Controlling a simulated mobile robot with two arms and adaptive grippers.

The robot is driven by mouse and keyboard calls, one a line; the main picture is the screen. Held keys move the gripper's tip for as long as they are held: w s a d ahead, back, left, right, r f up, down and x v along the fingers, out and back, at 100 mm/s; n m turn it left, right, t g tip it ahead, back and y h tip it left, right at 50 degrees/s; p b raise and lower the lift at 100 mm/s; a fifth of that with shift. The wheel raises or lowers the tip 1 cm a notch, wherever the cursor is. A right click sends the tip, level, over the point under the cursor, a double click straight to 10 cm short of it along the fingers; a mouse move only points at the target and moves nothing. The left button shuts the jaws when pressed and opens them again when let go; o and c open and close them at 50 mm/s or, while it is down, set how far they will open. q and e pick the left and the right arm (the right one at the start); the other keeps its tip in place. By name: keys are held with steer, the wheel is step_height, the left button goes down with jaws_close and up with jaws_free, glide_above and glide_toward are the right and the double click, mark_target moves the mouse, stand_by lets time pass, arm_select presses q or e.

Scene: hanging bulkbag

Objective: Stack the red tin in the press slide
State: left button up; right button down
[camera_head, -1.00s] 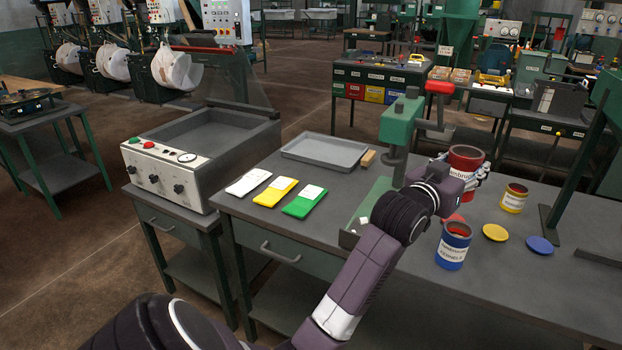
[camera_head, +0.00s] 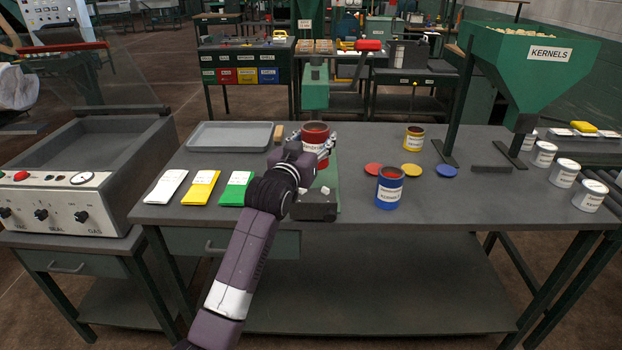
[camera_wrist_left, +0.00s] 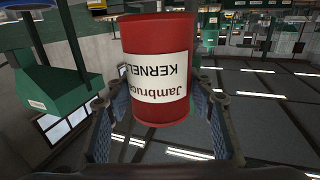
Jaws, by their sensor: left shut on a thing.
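The red tin (camera_head: 315,141) is held by my left gripper (camera_head: 312,157) in front of the green press (camera_head: 315,92). In the left wrist view the red tin (camera_wrist_left: 158,40) sits between both fingers, its label upside down in that picture. In the head view it looks upright and open-topped. The press's green base (camera_head: 331,176) shows partly beside and below my wrist, with a dark block at its front end. My arm covers much of the base and slide, so I cannot tell whether the tin touches it. My right gripper is out of view.
A blue tin (camera_head: 390,188) and a yellow tin (camera_head: 414,139) stand on the table right of the press, with red, yellow and blue lids (camera_head: 447,170) nearby. Left are a grey tray (camera_head: 230,137) and flat packs (camera_head: 201,187). A green hopper (camera_head: 530,70) stands right.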

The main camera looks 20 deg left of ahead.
arm_select(q)
step_height(320, 180, down, 11)
steer(key=shift+a, duration=0.15)
steer(key=shift+s+f, duration=0.1)
steer(key=shift+f, duration=0.05)
steer(key=shift+f, duration=0.15)
steer(key=o, duration=1.3)
steer(key=shift+r, duration=0.25)
steer(key=s, duration=1.2)
steer(key=shift+a, duration=0.2)
